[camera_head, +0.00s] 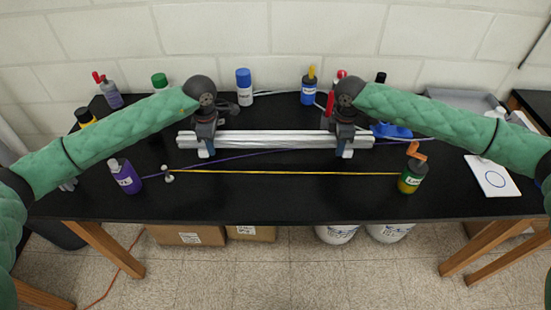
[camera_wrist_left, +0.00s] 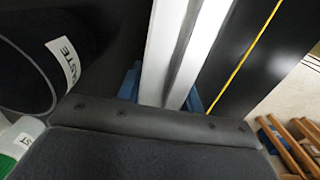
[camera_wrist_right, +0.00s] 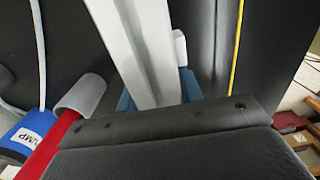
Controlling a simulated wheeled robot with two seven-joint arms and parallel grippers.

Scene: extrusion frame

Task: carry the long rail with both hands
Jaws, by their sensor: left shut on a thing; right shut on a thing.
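The long rail (camera_head: 270,139) is a silvery aluminium extrusion, lying level from left to right over the black table in the head view. My left gripper (camera_head: 205,146) is shut on the rail near its left end. My right gripper (camera_head: 346,146) is shut on it nearer its right end. The rail also runs up from the jaws in the left wrist view (camera_wrist_left: 180,45) and in the right wrist view (camera_wrist_right: 137,45). Blue finger parts show on both sides of it there. I cannot tell whether the rail touches the table.
A yellow line (camera_head: 290,172) crosses the black table (camera_head: 270,200) in front of the rail. A purple bottle (camera_head: 124,176) stands at left front, a green-and-yellow bottle (camera_head: 411,176) at right front. Several bottles stand behind. A white card with a circle (camera_head: 491,176) lies at right.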

